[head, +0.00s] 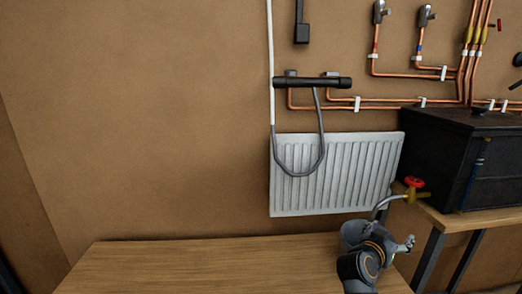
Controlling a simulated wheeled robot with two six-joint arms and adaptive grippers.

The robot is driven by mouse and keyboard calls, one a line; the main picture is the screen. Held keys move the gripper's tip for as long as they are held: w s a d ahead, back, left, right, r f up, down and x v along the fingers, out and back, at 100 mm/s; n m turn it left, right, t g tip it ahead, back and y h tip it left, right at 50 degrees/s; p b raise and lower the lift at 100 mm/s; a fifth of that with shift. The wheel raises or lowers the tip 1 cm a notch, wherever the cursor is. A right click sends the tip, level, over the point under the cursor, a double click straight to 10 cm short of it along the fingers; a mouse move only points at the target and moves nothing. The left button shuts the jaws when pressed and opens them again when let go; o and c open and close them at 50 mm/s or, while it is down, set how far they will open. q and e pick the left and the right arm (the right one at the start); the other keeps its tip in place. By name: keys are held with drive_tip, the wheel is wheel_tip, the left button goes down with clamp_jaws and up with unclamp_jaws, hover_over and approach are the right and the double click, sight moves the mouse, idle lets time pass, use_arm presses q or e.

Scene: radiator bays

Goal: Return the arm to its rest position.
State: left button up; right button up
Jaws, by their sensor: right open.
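My right arm comes in at the lower right, over the right end of the wooden bench (210,262). Its gripper (408,243) is small in view, points to the right and is open, with nothing seen between the fingers. It is below the brass valve with a red handle (414,183) and apart from it. My left gripper is not in view.
A white radiator (335,172) hangs on the brown wall behind the arm. A black tank (440,145) stands on a wooden stand at the right. The bench's left and middle are clear.

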drive_tip(key=s+a+f+n+g+y, duration=0.35)
drive_tip(key=s+f+n+y, duration=0.2)
drive_tip(key=s+f, duration=1)
drive_tip(key=s+a+f+n+g+y, duration=0.2)
drive_tip(key=s+a+f+y, duration=0.15)
drive_tip(key=s, duration=0.35)
drive_tip(key=s+a+f+n+g+y, duration=0.2)
drive_tip(key=s+a+f+n, duration=0.15)
drive_tip(key=s+a, duration=0.2)
wheel_tip(320, 180, down, 24)
drive_tip(key=s+d+m, duration=0.1)
drive_tip(key=s+d, duration=0.1)
drive_tip(key=d, duration=0.1)
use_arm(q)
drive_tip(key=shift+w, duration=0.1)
use_arm(e)
drive_tip(key=s+d+f+g, duration=0.1)
drive_tip(key=s+f+g, duration=0.1)
drive_tip(key=s+f, duration=1.6)
drive_tip(key=shift+s+f+m, duration=0.3)
drive_tip(key=shift+s+f, duration=0.05)
drive_tip(key=shift+s, duration=0.25)
